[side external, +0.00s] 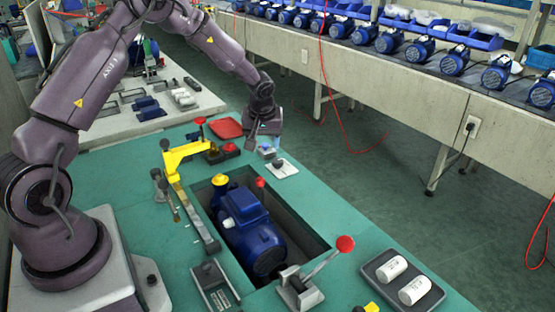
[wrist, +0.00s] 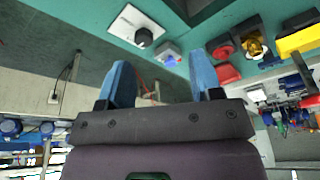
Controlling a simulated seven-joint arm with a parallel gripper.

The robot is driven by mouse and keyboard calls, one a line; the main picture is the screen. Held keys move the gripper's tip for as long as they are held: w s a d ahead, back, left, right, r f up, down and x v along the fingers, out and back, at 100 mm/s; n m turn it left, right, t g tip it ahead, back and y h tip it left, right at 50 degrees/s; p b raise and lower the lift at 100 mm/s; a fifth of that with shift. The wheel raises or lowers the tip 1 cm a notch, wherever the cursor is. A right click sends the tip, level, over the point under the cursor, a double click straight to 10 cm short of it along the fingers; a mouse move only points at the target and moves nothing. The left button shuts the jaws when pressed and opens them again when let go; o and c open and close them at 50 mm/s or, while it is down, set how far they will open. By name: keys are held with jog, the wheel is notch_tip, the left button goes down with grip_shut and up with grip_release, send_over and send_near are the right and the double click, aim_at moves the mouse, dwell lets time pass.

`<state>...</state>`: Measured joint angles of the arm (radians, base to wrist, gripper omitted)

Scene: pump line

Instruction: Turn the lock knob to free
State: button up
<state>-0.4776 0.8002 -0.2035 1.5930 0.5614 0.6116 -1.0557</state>
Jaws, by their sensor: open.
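A dark round knob (side external: 280,163) sits on a white square plate (side external: 288,172) at the far right corner of the green bench; I take it to be the lock knob. In the wrist view the knob (wrist: 144,38) is at the upper left of centre, on its white plate (wrist: 126,24). Any markings on the plate are too small to read. My gripper (side external: 265,146) is above the bench just behind and left of the knob, apart from it. In the wrist view my gripper (wrist: 160,66) shows two blue fingers spread apart with nothing between them.
A small pale box with a blue and red spot (wrist: 171,58) is beside the plate. Red button units (wrist: 226,62) and a yellow clamp arm (side external: 186,155) stand nearby. A blue pump (side external: 248,225) lies in the bench recess. A red-knobbed lever (side external: 344,244) is at the front.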

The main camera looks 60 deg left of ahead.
aim_at(278, 160)
jog(key=w+a+f, duration=0.1)
jog(key=w+f, duration=0.1)
jog(key=f, duration=0.1)
jog(key=w+a+f+m+t, duration=0.1)
jog(key=w+f, duration=0.1)
jog(key=f, duration=0.2)
jog(key=w+a+f+m, duration=0.1)
jog(key=w+f, duration=0.1)
jog(key=f, duration=0.1)
jog(key=shift+w+a+f+t, duration=0.3)
jog(key=shift+w+a+f, duration=0.05)
jog(key=shift+w, duration=0.05)
jog(key=c, duration=0.9)
